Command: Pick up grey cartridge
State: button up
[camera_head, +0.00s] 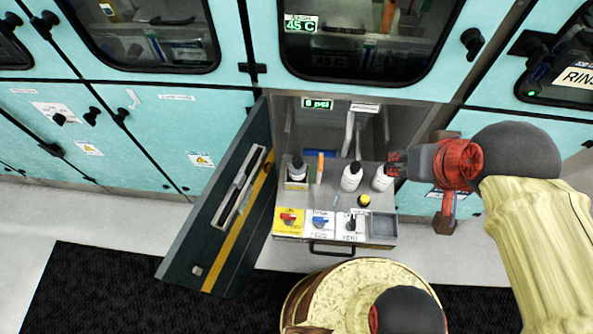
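An open drawer (345,243) holds several small items. A small grey-green piece (335,201) lies on its top surface; it may be the grey cartridge, but it is too small to be sure. A slim orange and green upright item (320,168) stands at the back. My gripper (392,163) comes in from the right, with its dark fingers at the back right of the drawer, close to the top of a white bottle (381,180). I cannot tell whether it touches the bottle, or whether its fingers are open or shut.
Another white bottle (351,177) and a dark-capped bottle (297,172) stand at the back. A yellow and black round piece (363,200) lies nearby. Labelled switches line the front, beside a shallow grey recess (383,226). An open cabinet door (222,215) stands left.

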aim_at(298, 167)
jog(key=k+j+z, duration=0.1)
jog(key=k+j, duration=0.15)
jog(key=j, duration=0.3)
jog(key=k+j, duration=0.25)
jog(key=j, duration=0.3)
jog(key=k+j+z, duration=0.15)
jog(key=k+j, duration=0.15)
jog(key=j, duration=0.25)
jog(key=k+j+z, duration=0.1)
jog(key=k+j, duration=0.2)
jog(key=j, duration=0.2)
jog(key=k+j+z, duration=0.1)
jog(key=k+j, duration=0.2)
jog(key=j, duration=0.15)
